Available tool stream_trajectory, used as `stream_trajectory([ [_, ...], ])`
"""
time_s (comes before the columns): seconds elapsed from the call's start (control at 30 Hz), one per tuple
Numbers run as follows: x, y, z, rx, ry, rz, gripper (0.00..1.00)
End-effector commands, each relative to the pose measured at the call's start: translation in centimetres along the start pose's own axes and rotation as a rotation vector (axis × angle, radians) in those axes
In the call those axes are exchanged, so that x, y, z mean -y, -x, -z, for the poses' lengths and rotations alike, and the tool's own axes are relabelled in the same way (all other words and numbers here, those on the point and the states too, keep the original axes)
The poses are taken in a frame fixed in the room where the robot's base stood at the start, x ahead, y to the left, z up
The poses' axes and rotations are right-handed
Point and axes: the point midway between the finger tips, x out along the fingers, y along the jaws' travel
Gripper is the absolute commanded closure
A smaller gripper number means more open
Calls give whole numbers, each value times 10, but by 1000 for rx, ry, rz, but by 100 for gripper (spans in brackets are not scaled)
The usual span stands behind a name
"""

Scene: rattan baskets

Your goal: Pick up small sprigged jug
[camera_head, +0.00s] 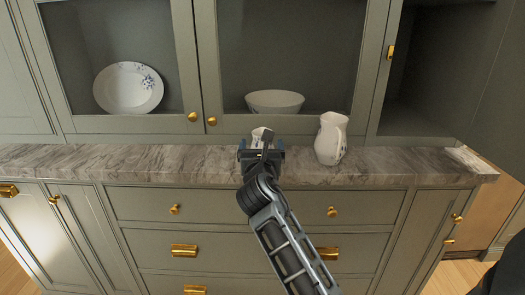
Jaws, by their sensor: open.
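A small white vessel with dark marks, apparently the small sprigged jug (257,132), stands on the marble counter (130,163). My gripper (262,147) is in front of it in the head view and hides most of it. My gripper is open. I cannot tell whether the vessel is between the fingers or just behind them. A larger white jug (332,140) with a handle on its right and faint dark marks stands upright on the counter, to the right of my gripper and apart from it.
Behind the cabinet's glass doors are a white plate with blue flowers (128,88), leaning at the left, and a white bowl (275,101). A pale flat object (468,160) lies at the counter's right end. The counter's left half is clear.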

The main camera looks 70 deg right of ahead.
Motion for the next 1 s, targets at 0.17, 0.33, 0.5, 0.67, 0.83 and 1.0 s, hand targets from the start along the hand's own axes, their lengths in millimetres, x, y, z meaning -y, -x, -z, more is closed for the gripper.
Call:
stream_trajectory([
  [0.17,1,-27,2,1,-2,1,7],
  [0.33,1,-42,2,1,-3,-1,7],
  [0.5,1,-44,3,0,-3,-2,7],
  [0.67,1,-43,3,0,-3,-2,15],
  [0.83,1,-43,3,0,-3,-2,31],
  [1.0,1,-43,3,0,-3,-2,47],
])
